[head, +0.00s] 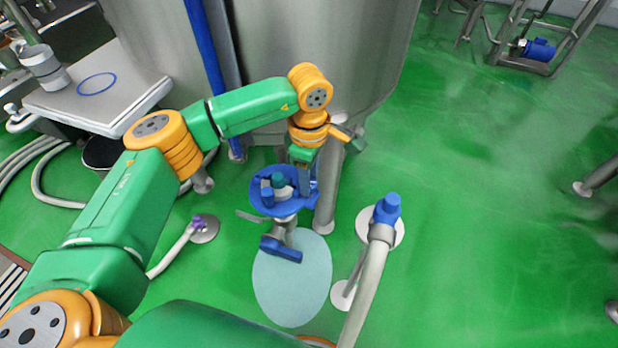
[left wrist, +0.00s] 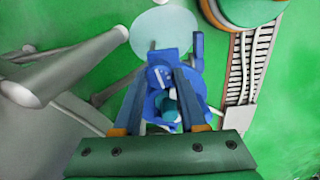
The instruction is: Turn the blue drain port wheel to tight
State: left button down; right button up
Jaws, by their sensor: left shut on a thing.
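The blue drain port wheel (head: 256,201) sits low beside the big steel tank in the head view, with a teal centre and raised blue parts on it. My left gripper (head: 304,184) comes down onto the right side of the wheel from above. In the left wrist view the wheel (left wrist: 188,85) shows around and between the two fingers. My left gripper (left wrist: 160,76) is shut on a blue part of it, and the fingers hide some of the rim. I cannot read any tightness mark. My right gripper is not in view.
The steel tank (head: 320,60) stands right behind the wheel. A blue-handled valve (head: 283,250) hangs below it over a pale round patch (head: 292,300). A pipe with a blue cap (head: 387,208) stands to the right. Green floor (head: 480,200) is free farther right.

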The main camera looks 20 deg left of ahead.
pick_arm(q)
jog(key=shift+m, duration=1.1)
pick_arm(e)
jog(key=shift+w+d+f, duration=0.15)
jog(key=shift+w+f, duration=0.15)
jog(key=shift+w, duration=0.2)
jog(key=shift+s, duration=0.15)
pick_arm(q)
jog(key=shift+c, duration=2.3)
grip_release()
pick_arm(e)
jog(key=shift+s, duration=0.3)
pick_arm(q)
notch_tip(320, 180, up, 6)
jog(key=shift+d+r, duration=0.1)
jog(key=shift+r, duration=0.5)
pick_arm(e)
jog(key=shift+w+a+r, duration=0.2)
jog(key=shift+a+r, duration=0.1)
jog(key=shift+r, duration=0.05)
